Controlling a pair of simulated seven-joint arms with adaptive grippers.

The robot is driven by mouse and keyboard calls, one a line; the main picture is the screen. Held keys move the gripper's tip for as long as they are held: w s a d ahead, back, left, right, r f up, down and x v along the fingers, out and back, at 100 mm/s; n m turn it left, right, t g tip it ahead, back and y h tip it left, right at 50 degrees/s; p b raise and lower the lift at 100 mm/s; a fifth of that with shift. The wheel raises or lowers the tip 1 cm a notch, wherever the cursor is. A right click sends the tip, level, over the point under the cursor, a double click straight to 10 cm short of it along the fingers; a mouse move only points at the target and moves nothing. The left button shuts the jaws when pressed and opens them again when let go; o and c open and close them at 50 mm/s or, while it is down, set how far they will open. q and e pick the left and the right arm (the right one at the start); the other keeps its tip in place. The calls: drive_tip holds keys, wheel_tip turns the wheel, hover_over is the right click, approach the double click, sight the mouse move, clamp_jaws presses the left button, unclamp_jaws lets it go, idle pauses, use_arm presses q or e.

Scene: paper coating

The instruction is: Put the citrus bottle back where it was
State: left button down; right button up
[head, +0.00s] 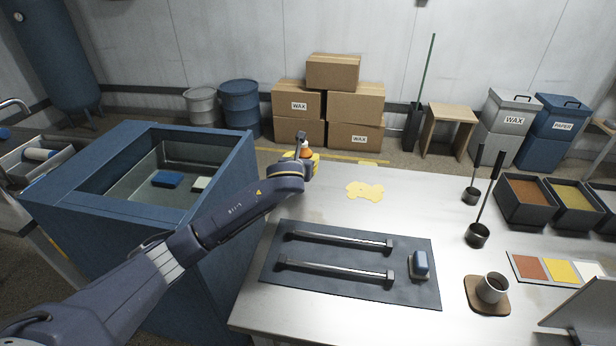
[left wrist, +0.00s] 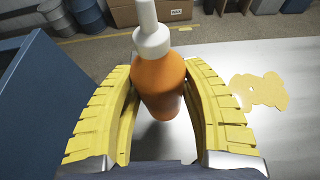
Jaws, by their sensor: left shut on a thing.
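The citrus bottle (left wrist: 160,84) is orange with a white collar and nozzle. In the left wrist view it stands between the two yellow fingers of my left gripper (left wrist: 162,100), which is shut on it. In the head view my left gripper (head: 302,158) is at the far left corner of the table, and only a small orange and white part of the bottle (head: 306,150) shows there. The bottle looks nearly upright. Its base is partly hidden, so I cannot tell whether it touches the table. My right gripper is not in view.
A yellow spill (head: 365,190) lies on the table (head: 420,200), right of the bottle. A dark mat (head: 340,267) with two metal bars and a blue-topped block is nearer. A blue basin (head: 245,170) stands left. Ladles, trays and a cup on a coaster occupy the right side.

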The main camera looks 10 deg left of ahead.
use_arm(q)
drive_tip(key=shift+f, duration=3.15)
drive_tip(key=shift+f, duration=0.15)
drive_tip(key=c, duration=0.7)
unclamp_jaws()
drive_tip(key=shift+s, duration=0.1)
drive_tip(key=v, duration=1.2)
